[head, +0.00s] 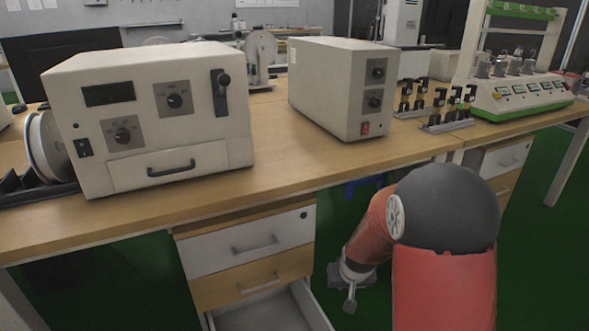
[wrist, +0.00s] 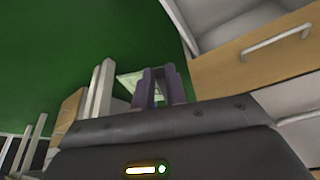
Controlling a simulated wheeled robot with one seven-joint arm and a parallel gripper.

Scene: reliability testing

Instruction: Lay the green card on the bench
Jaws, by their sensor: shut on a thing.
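My gripper (head: 350,301) hangs low, below the bench top and just right of the pulled-out drawer. In the wrist view its two dark purple fingers (wrist: 160,86) are close together. A pale green flat piece (wrist: 128,82), which looks like the green card, shows beside and behind the fingers; most of it is hidden. The card cannot be made out in the head view. The wooden bench (head: 275,172) stands across the head view, its top well above my gripper.
A large cream instrument (head: 190,140) and a smaller one (head: 345,90) stand on the bench, with clear wood between and before them. The open bottom drawer (head: 270,312) juts out beside my gripper and shows in the wrist view (wrist: 215,22). Black clamps (head: 448,105) stand at right.

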